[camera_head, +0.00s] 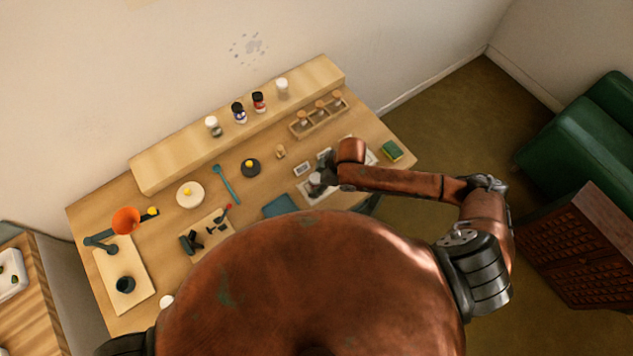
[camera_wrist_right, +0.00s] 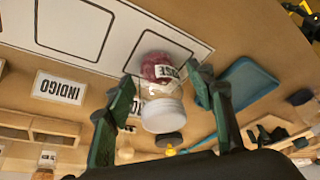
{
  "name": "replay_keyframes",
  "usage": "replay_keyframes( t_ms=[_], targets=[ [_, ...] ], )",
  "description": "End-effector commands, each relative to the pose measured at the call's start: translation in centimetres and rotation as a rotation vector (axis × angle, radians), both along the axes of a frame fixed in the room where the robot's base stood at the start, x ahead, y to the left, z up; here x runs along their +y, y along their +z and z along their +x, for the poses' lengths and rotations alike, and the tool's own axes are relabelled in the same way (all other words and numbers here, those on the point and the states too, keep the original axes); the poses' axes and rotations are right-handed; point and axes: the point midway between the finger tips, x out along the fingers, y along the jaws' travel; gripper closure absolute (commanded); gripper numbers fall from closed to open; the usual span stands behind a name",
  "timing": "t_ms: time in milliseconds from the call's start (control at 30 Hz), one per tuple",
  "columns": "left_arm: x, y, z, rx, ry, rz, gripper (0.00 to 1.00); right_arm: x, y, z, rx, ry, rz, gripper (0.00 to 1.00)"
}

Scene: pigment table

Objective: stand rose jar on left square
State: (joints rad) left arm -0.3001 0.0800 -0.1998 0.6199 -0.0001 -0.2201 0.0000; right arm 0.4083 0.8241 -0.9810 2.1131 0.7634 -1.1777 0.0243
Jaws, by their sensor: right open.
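The rose jar (camera_wrist_right: 160,75) has pink-red pigment, a white lid and a label partly read as "SE". In the right wrist view it stands on the white mat (camera_wrist_right: 112,58), over the outlined square at the mat's end. In the head view its pale lid (camera_head: 315,178) shows at the mat's left end, partly hidden by my gripper. My right gripper (camera_wrist_right: 162,102) is open, with one finger on each side of the jar; I cannot tell whether they touch it. It also shows in the head view (camera_head: 325,177). The other outlined square (camera_wrist_right: 72,25) is empty. My left gripper is not in view.
A blue tray (camera_head: 282,206) lies close to the jar. An INDIGO card (camera_wrist_right: 60,88) and a wooden rack (camera_head: 318,116) lie behind the mat. Several jars stand on the raised shelf (camera_head: 180,160). A green-yellow sponge (camera_head: 392,150) is at the right end.

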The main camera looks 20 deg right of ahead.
Motion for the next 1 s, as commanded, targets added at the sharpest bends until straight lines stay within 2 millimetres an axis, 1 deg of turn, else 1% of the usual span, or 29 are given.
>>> replay_keyframes(
  t_ms=[133, 233, 600, 700, 833, 1000],
  targets=[
    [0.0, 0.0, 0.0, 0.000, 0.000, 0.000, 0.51, 0.0, 0.4, 0.0, -0.002, 0.001, 0.000, 0.50],
    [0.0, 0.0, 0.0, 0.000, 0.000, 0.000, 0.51, -0.5, 1.4, -0.1, -0.002, -0.001, -0.001, 0.50],
    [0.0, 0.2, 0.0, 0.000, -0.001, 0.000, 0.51, -3.1, 8.4, -1.3, -0.003, 0.000, -0.001, 0.50],
    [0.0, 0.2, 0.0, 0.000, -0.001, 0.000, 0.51, -3.6, 9.8, -1.6, -0.002, 0.000, -0.001, 0.50],
    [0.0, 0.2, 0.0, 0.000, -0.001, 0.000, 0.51, -4.0, 10.9, -1.8, -0.001, 0.000, 0.000, 0.50],
    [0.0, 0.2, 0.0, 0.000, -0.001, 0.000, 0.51, -4.1, 11.4, -1.9, 0.000, -0.001, 0.001, 0.50]
  ],
)
